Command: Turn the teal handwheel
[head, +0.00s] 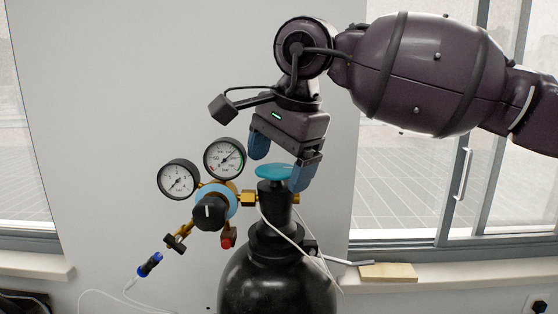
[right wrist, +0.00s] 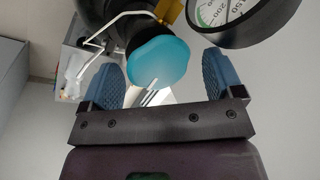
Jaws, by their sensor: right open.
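The teal handwheel (head: 274,171) is a flat round knob on top of the black valve of a black gas cylinder (head: 275,282). In the right wrist view the handwheel (right wrist: 159,61) lies between and slightly beyond the two blue fingertips. My right gripper (head: 282,166) comes down from above with its blue fingers on either side of the handwheel. It is open, and in the right wrist view (right wrist: 166,78) gaps show between both fingers and the wheel. My left gripper is not in view.
A regulator with two round gauges (head: 178,179) (head: 225,158) and a black knob (head: 209,211) sits just left of the valve. A white cable (head: 287,238) hangs over the cylinder. A wooden block (head: 388,272) lies on the right window sill. Wall is behind.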

